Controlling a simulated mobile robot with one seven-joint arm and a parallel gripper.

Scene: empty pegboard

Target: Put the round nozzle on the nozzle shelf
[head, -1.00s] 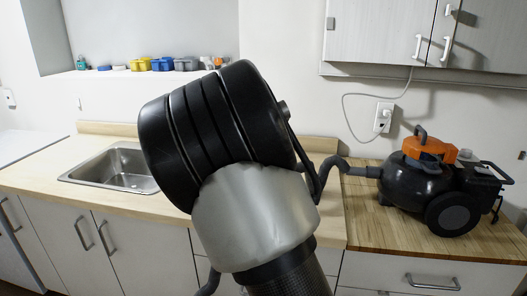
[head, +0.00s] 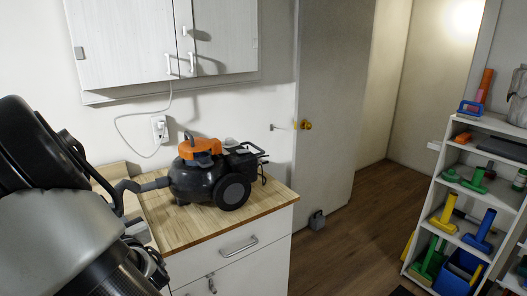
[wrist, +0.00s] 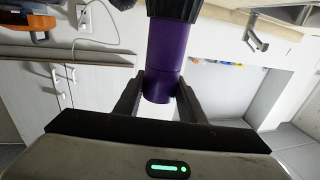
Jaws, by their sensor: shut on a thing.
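My gripper (wrist: 160,84) is shut on a purple tube with a black end, which looks like the round nozzle (wrist: 164,55). The tube stands between the two dark fingers, its black end cut off by the top edge of the wrist view. In the head view my arm fills the left edge, and I cannot make out the nozzle there. The nozzle shelf, a white open shelf unit (head: 431,207), stands at the far right, well apart from my arm. It holds several coloured nozzles, including a yellow one (head: 443,219) and a blue one (head: 481,232).
A black and orange vacuum cleaner (head: 207,181) sits on the wooden counter (head: 183,229), close to my arm. White cabinets (head: 150,45) hang above. A grey door (head: 333,100) stands behind. Brown floor (head: 335,255) lies open between counter and shelf.

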